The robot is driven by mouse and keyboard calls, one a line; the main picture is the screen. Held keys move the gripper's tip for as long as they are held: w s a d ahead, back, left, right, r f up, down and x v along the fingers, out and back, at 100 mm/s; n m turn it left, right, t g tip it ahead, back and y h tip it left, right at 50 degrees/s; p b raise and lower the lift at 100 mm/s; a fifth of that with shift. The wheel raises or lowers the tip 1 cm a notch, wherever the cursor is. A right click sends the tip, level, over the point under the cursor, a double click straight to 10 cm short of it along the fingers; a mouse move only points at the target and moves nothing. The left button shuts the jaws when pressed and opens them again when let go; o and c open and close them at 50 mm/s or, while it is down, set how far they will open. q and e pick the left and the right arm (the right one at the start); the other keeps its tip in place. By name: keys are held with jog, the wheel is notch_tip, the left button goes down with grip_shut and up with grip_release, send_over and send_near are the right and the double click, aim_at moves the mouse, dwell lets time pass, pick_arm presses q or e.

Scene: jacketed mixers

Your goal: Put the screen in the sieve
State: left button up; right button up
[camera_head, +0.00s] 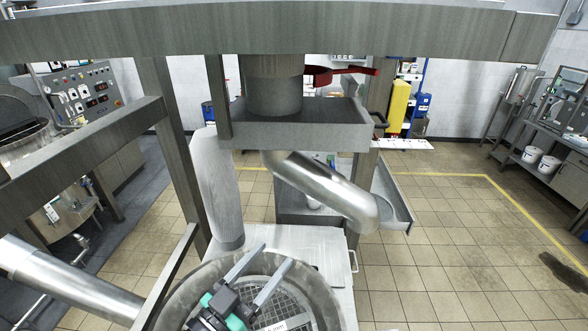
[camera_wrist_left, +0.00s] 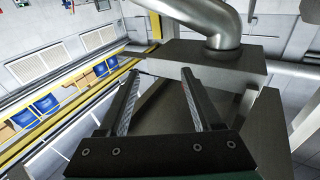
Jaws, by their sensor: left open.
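A round metal vessel, which looks like the sieve (camera_head: 326,287), is at the bottom of the head view, its near side cut off. A mesh with a white label, likely the screen (camera_head: 293,312), shows inside its rim; whether it is seated cannot be told. My left gripper (camera_head: 275,254) is over the vessel, its two fingers apart and pointing toward the far rim. It covers part of the mesh. In the left wrist view my left gripper (camera_wrist_left: 160,72) is open with nothing held between its fingers. My right gripper is not in view.
A steel frame beam (camera_head: 250,30) crosses above, with posts on the left. A bent steel pipe (camera_head: 325,190) and a grey sleeve (camera_head: 216,190) stand behind the vessel. A red-handled tool (camera_head: 340,72) is on the frame.

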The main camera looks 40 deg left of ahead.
pick_arm(q)
jog(key=s+d+r+m+t+h, duration=0.1)
jog(key=d+r+t, duration=0.3)
jog(key=r, duration=1.3)
jog(key=s+d+r+m+t+h, duration=0.1)
jog(key=d+r+t+h, duration=0.2)
jog(key=r, duration=1.4)
jog(key=shift+s+d+t+h, duration=0.3)
jog(key=shift+d+t, duration=0.5)
jog(key=shift+d, duration=0.4)
jog(key=shift+c, duration=0.3)
